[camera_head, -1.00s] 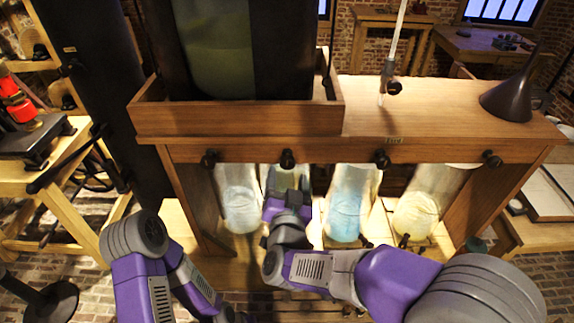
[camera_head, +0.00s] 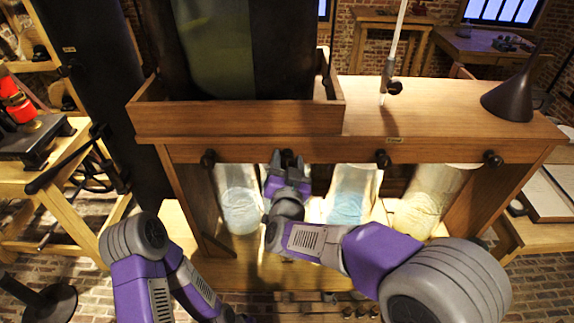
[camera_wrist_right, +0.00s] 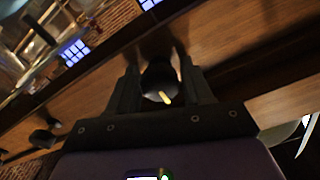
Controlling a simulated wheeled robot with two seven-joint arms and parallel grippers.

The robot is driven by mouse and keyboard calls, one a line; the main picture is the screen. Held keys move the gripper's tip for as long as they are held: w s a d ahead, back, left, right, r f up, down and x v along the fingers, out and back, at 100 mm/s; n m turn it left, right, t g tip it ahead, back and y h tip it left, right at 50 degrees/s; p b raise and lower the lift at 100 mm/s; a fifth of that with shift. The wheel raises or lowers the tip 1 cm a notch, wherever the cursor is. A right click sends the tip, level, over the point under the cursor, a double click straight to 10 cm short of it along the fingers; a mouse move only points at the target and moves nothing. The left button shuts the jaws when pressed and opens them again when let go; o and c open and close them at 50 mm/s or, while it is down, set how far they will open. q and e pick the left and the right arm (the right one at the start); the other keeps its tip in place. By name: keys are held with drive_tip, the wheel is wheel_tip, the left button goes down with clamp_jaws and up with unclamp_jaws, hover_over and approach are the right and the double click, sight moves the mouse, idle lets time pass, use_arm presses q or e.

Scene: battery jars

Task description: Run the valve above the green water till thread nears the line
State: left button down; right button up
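A row of dark valve knobs runs along the front board of the wooden stand. The second knob from the left (camera_head: 287,157) sits above the jar whose greenish water showed earlier; that jar is now almost wholly hidden behind my right arm. My right gripper (camera_head: 288,158) is raised to this knob, its fingers on either side. In the right wrist view the black knob (camera_wrist_right: 160,80), with a yellow mark, stands between the two spread fingers; firm contact is not clear. No thread or line can be made out. My left arm is at lower left, its gripper out of view.
Pale blue jars stand to the left (camera_head: 239,205) and right (camera_head: 348,195) of the right gripper, with a yellowish jar (camera_head: 420,205) farther right. Other knobs (camera_head: 382,158) flank the gripper. A dark funnel (camera_head: 512,98) and a thin upright rod stand on top.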

drive_tip(key=c, duration=0.7)
drive_tip(key=n+p, duration=0.5)
drive_tip(key=shift+r+n, duration=0.2)
drive_tip(key=shift+n, duration=0.1)
drive_tip(key=shift+f+n+p, duration=0.1)
drive_tip(key=shift+n+p, duration=0.35)
drive_tip(key=shift+n, duration=0.25)
drive_tip(key=shift+f, duration=0.1)
